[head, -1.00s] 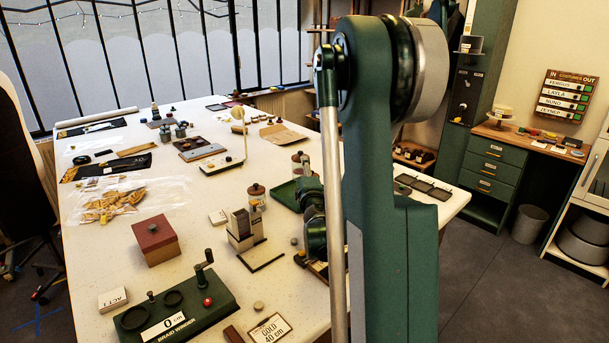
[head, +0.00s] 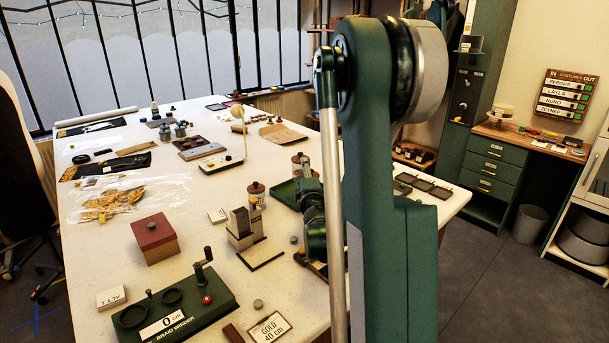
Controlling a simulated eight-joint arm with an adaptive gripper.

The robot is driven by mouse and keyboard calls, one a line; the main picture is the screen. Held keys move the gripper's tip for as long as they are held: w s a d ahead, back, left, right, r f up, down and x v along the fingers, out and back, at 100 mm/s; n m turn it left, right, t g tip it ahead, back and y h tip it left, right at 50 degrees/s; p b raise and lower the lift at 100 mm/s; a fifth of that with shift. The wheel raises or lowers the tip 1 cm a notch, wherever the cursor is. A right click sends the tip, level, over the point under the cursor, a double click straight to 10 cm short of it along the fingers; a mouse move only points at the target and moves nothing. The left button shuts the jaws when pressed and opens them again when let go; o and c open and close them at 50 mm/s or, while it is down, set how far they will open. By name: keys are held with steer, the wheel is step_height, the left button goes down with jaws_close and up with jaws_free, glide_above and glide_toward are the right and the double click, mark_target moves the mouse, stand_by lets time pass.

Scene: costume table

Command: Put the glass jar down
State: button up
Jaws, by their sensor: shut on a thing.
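A second brown-lidded jar (head: 299,160) stands farther back, partly covered by my arm. Dark green joints of my arm show low over the table, left of my upright arm link.
The card holder (head: 243,232), red box (head: 156,241) and braid winder (head: 172,309) stand nearer. Bare tabletop shows left of the red box (head: 95,250).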

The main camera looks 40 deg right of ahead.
steer(key=o, duration=1.4)
steer(key=shift+r, duration=0.2)
steer(key=p+v, duration=0.1)
steer(key=v, duration=0.7)
steer(key=r+p+v, duration=0.1)
steer(key=v, duration=0.3)
steer(key=shift+p, duration=0.35)
